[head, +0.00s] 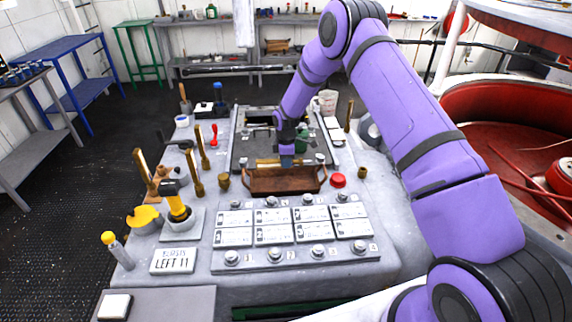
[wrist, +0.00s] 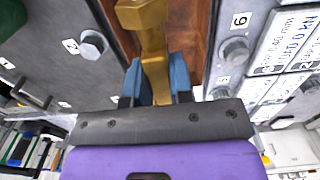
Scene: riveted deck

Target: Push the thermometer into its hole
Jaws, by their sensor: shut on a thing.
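My gripper (head: 286,161) points down over a brown wooden tray (head: 285,182) in the middle of the bench. In the wrist view its blue fingers (wrist: 159,85) are shut on a brass piece (wrist: 143,15) with a faceted head, which I take to be the thermometer. The brass piece lies lengthwise over the reddish-brown wood of the tray; I cannot tell whether it touches it. In the head view a brass bar (head: 268,162) shows beside the fingers. The thermometer's hole cannot be made out.
A panel of white labelled plates with bolts (head: 293,232) lies in front of the tray. A red button (head: 338,180) and small brass cups (head: 223,181) flank the tray. Upright brass-handled tools (head: 146,172) and a yellow-handled tool (head: 176,203) stand at the left. A dark plate (head: 245,150) lies behind.

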